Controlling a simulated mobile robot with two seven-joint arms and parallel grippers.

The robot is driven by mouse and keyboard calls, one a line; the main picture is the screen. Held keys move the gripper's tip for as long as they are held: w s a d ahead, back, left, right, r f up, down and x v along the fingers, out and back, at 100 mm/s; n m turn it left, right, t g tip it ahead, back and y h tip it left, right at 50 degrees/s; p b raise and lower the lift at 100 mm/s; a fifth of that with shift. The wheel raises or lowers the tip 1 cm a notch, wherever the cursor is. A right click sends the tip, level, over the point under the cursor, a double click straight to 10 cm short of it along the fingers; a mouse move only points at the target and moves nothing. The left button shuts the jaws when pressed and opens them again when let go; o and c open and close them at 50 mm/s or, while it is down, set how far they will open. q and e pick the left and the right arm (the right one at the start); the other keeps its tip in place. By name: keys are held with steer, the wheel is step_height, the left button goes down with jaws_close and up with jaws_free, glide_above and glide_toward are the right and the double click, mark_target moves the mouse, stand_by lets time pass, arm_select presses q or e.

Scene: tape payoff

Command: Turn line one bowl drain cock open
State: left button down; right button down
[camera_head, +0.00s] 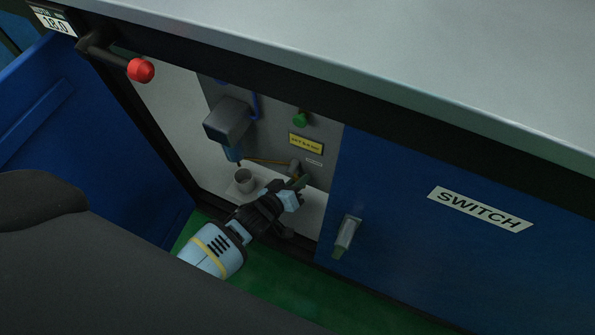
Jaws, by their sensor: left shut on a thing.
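The drain cock (295,168) is a small grey-brown fitting low on the grey back panel inside the open cabinet, with a short dark green lever (301,181) below it. A thin brass-coloured line runs left from it to the bluish bowl (232,154) under a dark grey box. My left gripper (291,194) reaches in from the lower left and is shut on the drain cock's lever. The fingers hide part of the lever, so its exact angle is hard to tell. My right gripper is not in view.
A grey cup (243,180) stands left of the gripper. A yellow label (306,145) and green knob (300,119) are above. A blue door (80,110) stands open at left; a blue SWITCH panel (430,250) with a handle (346,236) bounds the right. A red knob (141,70) juts out.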

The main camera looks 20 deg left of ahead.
mark_target(316, 168)
arm_select(q)
steer(key=shift+r+n, duration=0.1)
steer(key=shift+n, duration=0.3)
steer(key=shift+d+r+n+h, duration=0.2)
steer(key=shift+d+n+h, duration=0.15)
steer(key=shift+n+h, duration=0.3)
steer(key=shift+d+r+n+t+h+b, duration=0.15)
steer(key=shift+n+t+h+b, duration=0.1)
steer(key=shift+n+b, duration=0.25)
steer(key=shift+d+r+n+t+h+b, duration=0.15)
steer(key=shift+n+t+h+b, duration=0.1)
steer(key=shift+n, duration=0.3)
steer(key=n+b, duration=0.1)
steer(key=r+n+t+h+b, duration=0.1)
steer(key=n, duration=0.1)
steer(key=shift+d+r+n+b, duration=0.2)
steer(key=shift+r+n+b, duration=0.1)
steer(key=shift+r+n+t, duration=0.2)
steer(key=shift+n+t, duration=0.1)
steer(key=shift+n, duration=0.1)
steer(key=shift+r+b, duration=0.1)
steer(key=shift+b, duration=0.2)
steer(key=c, duration=1.5)
jaws_free()
steer(key=shift+c, duration=0.2)
steer(key=shift+o, duration=0.7)
